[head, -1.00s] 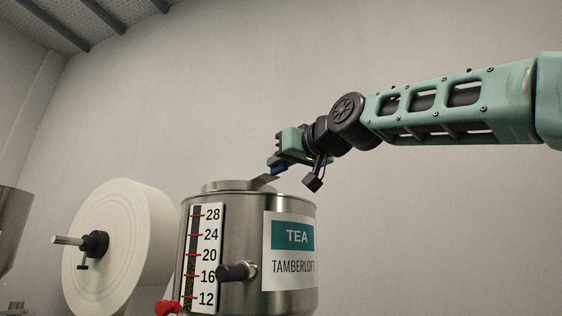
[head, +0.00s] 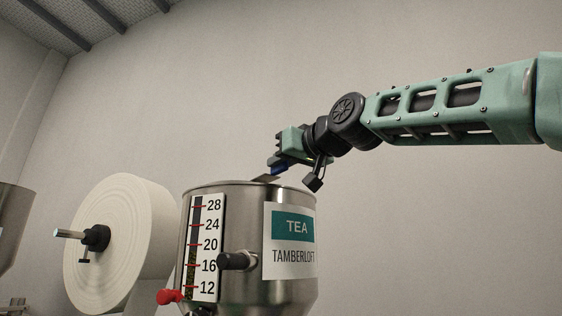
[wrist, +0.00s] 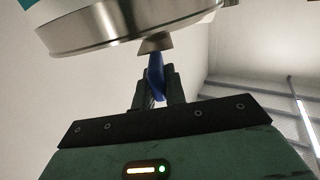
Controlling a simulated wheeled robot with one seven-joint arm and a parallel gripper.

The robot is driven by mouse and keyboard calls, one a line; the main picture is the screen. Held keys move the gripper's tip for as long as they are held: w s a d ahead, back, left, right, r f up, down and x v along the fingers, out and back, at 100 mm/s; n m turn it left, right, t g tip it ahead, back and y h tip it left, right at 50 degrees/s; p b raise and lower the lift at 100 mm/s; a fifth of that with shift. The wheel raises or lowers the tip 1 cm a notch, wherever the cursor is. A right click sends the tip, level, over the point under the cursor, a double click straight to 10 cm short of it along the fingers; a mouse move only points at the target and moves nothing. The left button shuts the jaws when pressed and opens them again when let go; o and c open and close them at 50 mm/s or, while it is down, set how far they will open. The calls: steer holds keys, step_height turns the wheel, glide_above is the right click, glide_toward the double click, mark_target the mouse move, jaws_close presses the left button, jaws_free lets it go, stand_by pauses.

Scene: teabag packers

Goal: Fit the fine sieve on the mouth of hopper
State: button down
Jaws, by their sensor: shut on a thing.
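The steel hopper (head: 240,290) with the TEA label and level scale stands in the lower middle of the head view. The sieve's grey metal tab (head: 265,178) slants down to the hopper's rim. The rest of the sieve is hidden in the head view, so I cannot tell how it sits in the mouth. In the wrist view, the blue grip (wrist: 155,76) is between my fingers (wrist: 158,92), with the tab (wrist: 155,43) against a curved steel band.
A large white paper roll (head: 120,240) on a spindle stands left of the hopper. Another steel vessel (head: 10,225) shows at the left edge. A black knob (head: 236,261) and a red handle (head: 168,297) stick out from the hopper.

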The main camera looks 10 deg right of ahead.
steer(key=shift+f+b, duration=0.75)
steer(key=shift+f, duration=0.05)
steer(key=c, duration=1.4)
jaws_free()
steer(key=shift+o, duration=0.2)
steer(key=shift+s+d+f, duration=0.1)
steer(key=shift+s+d, duration=0.05)
steer(key=shift+s, duration=0.1)
steer(key=b+v, duration=0.9)
steer(key=v, duration=0.8)
steer(key=shift+w, duration=0.1)
